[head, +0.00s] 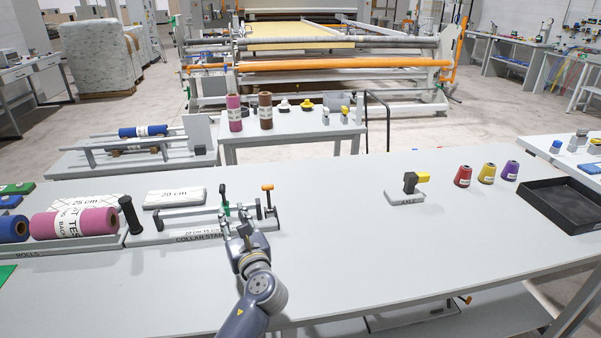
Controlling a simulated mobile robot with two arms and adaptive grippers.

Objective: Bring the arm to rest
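My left arm comes in from the bottom of the head view and reaches over the near table. Its gripper (236,222) is at the front edge of the collar stand (205,231), by the stand's green-handled post (224,207). Its small fingers look spread apart, with nothing seen between them. Whether they touch the stand cannot be told. My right gripper is not in view.
A white table (330,240) spans the foreground, mostly bare in the middle. The axle block (405,197), several cones (487,173) and a black tray (570,205) are right.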

